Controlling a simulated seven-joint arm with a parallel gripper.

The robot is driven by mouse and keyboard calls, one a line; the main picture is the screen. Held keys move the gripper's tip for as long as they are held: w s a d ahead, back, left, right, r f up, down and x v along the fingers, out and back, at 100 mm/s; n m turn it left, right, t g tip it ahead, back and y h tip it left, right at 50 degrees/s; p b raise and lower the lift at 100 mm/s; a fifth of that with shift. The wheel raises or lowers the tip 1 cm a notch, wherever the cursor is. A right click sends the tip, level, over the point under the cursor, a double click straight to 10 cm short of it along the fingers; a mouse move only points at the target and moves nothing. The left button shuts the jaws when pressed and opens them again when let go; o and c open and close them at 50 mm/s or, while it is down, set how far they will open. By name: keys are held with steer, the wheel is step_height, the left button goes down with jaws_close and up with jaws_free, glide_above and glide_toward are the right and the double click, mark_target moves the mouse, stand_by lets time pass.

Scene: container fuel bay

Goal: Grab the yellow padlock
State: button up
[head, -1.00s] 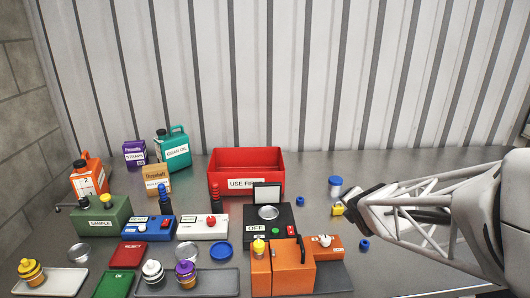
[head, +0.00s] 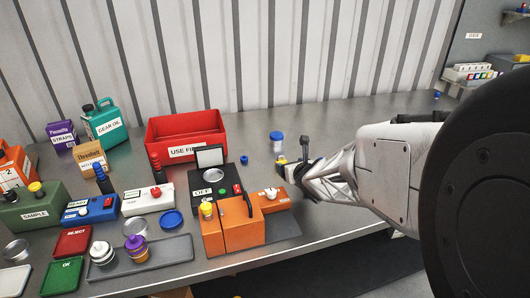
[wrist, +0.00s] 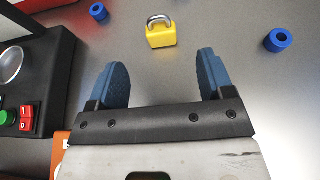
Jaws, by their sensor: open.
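The yellow padlock (wrist: 161,36) stands on the grey bench with its silver shackle up, just ahead of my fingertips in the wrist view. In the head view only a small yellow part of the padlock (head: 281,159) shows beside my gripper (head: 294,163), which partly hides it. In the wrist view my gripper (wrist: 157,72) is open and empty. Its two blue finger pads are spread wide, and the padlock lies beyond the gap between them, apart from both.
Blue rings (wrist: 277,40) lie right and left of the padlock. A black scale-like box (wrist: 35,85) with red and green buttons and an orange box (head: 230,226) stand to the left.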

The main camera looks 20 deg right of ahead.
mark_target(282, 162)
steer(key=shift+w, duration=0.1)
steer(key=shift+x, duration=1.2)
steer(key=shift+w+f, duration=0.1)
steer(key=shift+x, duration=2.45)
steer(key=shift+f, duration=0.2)
steer(key=shift+c, duration=0.4)
steer(key=c, duration=1)
